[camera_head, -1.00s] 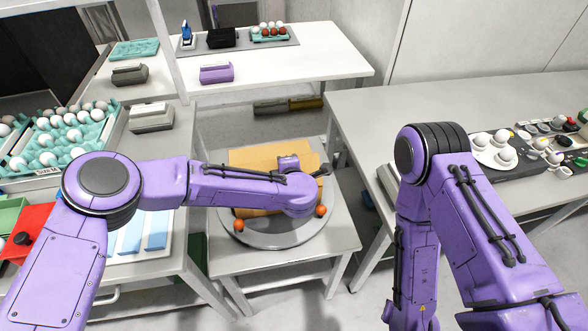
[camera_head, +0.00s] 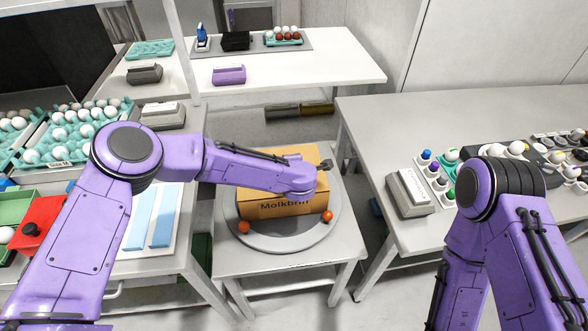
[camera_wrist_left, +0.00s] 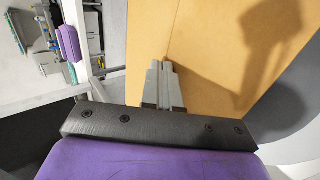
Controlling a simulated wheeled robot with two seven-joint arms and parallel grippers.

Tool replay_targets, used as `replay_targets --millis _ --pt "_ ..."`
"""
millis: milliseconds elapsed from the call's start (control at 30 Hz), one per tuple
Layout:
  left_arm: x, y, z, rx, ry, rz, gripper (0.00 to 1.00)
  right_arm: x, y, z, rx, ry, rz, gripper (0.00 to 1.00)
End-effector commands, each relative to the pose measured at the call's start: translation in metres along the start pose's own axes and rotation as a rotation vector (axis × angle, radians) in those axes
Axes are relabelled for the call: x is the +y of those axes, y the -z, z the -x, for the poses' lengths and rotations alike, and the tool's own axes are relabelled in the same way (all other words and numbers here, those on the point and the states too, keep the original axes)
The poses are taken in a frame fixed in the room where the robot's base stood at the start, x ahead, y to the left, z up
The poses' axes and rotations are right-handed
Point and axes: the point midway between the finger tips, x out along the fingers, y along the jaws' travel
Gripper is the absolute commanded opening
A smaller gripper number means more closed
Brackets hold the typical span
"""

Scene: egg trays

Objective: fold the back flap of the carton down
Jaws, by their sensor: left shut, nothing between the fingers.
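The carton (camera_head: 285,207) is a tan box with dark lettering on its front, standing on a grey round plate (camera_head: 285,243). My left forearm crosses over it and hides much of its top. My left gripper (camera_head: 326,165) is at the carton's right end. In the left wrist view its two fingers (camera_wrist_left: 165,68) are together and empty, over the tan carton top (camera_wrist_left: 215,35). A thin seam runs along that top away from the fingertips. I cannot tell whether they touch it or which flap is beneath. My right gripper is out of view.
Two orange balls (camera_head: 243,227) (camera_head: 327,215) sit at the plate's edge by the carton. Egg trays (camera_head: 75,130) stand on the left table. The right table holds a grey box (camera_head: 410,192) and several small items. Bare floor lies in front.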

Motion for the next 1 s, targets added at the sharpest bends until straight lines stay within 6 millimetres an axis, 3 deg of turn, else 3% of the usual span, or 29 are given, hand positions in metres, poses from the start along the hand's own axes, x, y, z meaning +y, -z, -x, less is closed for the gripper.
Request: replay_targets --millis 667,767,1000 --pt "-0.001 -0.001 0.001 -0.002 -0.001 0.000 0.00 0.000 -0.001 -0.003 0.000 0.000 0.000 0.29" --pt "-0.001 -0.001 0.015 -0.004 -0.003 -0.001 0.00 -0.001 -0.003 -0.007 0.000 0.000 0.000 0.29" --pt "-0.002 -0.001 0.072 -0.004 -0.004 -0.001 0.00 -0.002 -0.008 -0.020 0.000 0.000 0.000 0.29"
